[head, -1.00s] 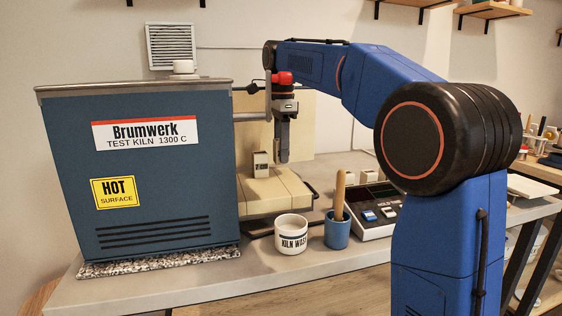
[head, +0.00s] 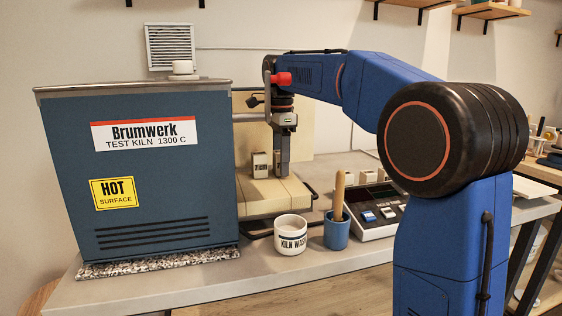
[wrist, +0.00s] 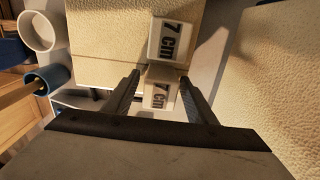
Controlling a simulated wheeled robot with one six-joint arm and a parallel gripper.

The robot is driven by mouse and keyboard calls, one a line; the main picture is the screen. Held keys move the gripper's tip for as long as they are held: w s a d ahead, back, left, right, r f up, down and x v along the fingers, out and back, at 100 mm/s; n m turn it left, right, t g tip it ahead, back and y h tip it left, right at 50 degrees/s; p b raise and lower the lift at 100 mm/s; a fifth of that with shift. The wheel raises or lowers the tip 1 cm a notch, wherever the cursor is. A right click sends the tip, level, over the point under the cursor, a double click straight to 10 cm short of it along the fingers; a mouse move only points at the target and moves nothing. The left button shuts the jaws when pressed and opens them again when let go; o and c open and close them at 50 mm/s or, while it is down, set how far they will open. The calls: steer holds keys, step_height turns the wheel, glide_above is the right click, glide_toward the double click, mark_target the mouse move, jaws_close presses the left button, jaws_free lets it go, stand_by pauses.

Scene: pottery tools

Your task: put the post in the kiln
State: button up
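Two small pale posts marked "7 cm" stand close together on a cream brick slab (head: 265,199) at the kiln's right side. One post (head: 260,165) is left of my gripper; it also shows in the wrist view (wrist: 172,40). The other post (wrist: 160,90) is between my fingers, partly hidden by a finger in the head view. My gripper (wrist: 160,77) is open around it, with a narrow gap on at least the left side. It points down. The blue kiln (head: 150,195) stands at left; its inside is hidden from the head view.
A cream panel (head: 302,125) stands upright behind the slab. A kiln wash mug (head: 290,237) and a blue cup (head: 337,235) with a wooden handle stand in front.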

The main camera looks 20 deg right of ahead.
step_height(320, 180, up, 12)
steer(key=shift+r, duration=0.1)
stand_by(0.5)
steer(key=shift+d, duration=0.1)
